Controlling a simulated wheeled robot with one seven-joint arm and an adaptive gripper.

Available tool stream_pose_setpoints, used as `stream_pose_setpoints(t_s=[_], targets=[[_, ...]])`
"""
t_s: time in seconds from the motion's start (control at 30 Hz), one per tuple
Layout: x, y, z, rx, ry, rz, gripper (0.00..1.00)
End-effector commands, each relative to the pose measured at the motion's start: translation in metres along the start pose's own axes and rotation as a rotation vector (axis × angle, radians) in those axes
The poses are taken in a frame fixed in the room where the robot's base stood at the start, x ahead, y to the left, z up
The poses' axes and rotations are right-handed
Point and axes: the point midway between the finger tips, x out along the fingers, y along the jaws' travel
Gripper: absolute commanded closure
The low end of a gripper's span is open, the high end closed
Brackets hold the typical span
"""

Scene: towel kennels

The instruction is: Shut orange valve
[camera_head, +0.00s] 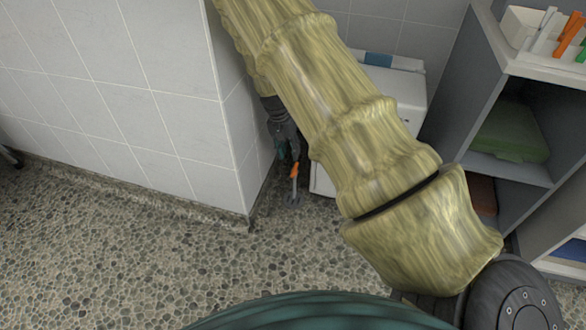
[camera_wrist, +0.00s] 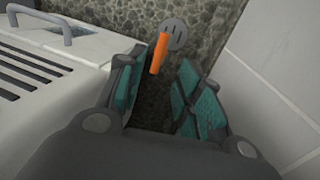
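The orange valve shows as a small orange handle (camera_head: 294,170) low in the gap beside the tiled wall corner, just above the pebbled floor. In the wrist view the orange handle (camera_wrist: 159,54) stands upright in the picture beside a grey slotted disc (camera_wrist: 175,35). My gripper (camera_head: 287,153) points down at the handle, partly hidden behind my arm in the head view. In the wrist view the two teal-padded fingers of my gripper (camera_wrist: 157,72) are apart, with the handle's lower end at or just beyond the gap between their tips. I cannot tell whether they touch it.
A white tiled wall (camera_head: 150,100) stands close on the left of the gripper. A white box (camera_wrist: 50,60) with dark slots and a grey handle is close on the other side. Grey shelves (camera_head: 510,165) stand at the right. The pebbled floor (camera_head: 120,260) is open at the front left.

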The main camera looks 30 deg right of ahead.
Motion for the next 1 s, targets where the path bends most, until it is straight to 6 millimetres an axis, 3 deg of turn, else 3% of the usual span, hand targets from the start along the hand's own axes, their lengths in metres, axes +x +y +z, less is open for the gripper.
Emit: stream_pose_setpoints(t_s=[0.1, 0.4, 0.83, 1.0], targets=[[0.024, -0.001, 0.001, 0.0, -0.002, 0.001, 0.65], [0.07, 0.0, 0.0, 0.0, -0.001, 0.0, 0.65], [0.08, 0.0, 0.0, 0.0, 0.0, -0.001, 0.65], [0.08, 0.0, 0.0, 0.0, 0.0, -0.001, 0.94]])
